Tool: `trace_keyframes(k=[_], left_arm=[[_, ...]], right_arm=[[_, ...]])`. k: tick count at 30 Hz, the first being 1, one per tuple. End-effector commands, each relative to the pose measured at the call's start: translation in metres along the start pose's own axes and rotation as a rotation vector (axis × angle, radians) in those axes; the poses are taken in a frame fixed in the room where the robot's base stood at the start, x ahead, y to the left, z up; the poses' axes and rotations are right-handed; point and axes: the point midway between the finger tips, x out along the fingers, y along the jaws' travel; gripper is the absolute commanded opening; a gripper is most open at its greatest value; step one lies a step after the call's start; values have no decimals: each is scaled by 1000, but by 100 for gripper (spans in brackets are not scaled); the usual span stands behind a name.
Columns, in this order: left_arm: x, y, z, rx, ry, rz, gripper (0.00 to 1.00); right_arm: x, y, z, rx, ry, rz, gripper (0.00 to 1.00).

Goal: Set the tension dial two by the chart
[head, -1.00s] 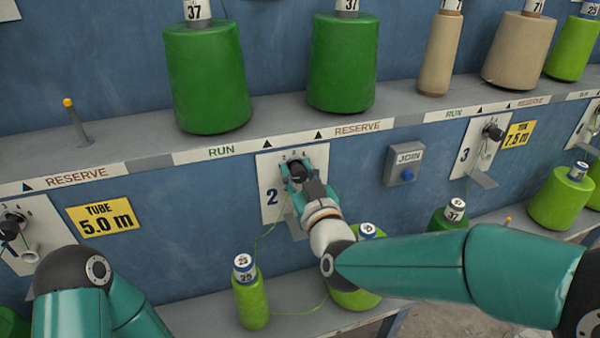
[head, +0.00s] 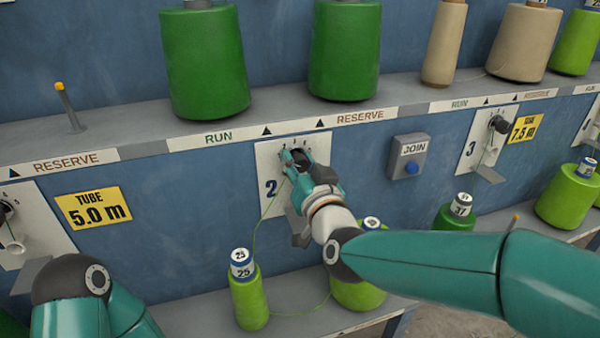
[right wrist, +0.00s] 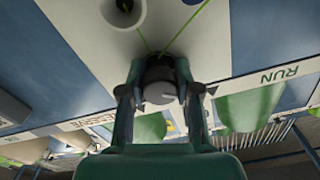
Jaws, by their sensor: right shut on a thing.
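Dial two is a small dark knob (head: 299,156) on a white plate (head: 266,163) marked 2, with small numbers above the knob. My right gripper (head: 298,164) is on the knob, its fingers on either side of it. In the right wrist view the knob (right wrist: 160,92) shows a grey round face between the two fingertips. The fingers hide part of the knob in the head view, and I cannot read its setting. My left arm enters at the lower left, but its gripper is out of view. I see no sheet that is clearly the chart.
A JOIN button box (head: 408,157) is right of plate two. Dial three (head: 498,124) is farther right. Green cones stand on the shelf above; a lime cone (head: 250,299) stands below, its thread rising toward plate two. A yellow TUBE 5.0 m sign (head: 93,208) is left.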

Motion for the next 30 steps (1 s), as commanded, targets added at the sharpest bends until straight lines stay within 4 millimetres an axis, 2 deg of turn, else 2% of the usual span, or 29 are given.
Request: trace_keyframes(k=[1, 3, 12, 30], left_arm=[[8, -3, 0, 0, 0, 0, 40], [13, -5, 0, 0, 0, 0, 40], [26, -9, 0, 0, 0, 0, 40], [28, -10, 0, 0, 0, 0, 40]], right_arm=[[0, 3, 2, 40, 5, 3, 0], [0, 2, 2, 92, 4, 3, 0], [0, 2, 0, 253, 4, 4, 0], [1, 2, -1, 301, 3, 5, 0]])
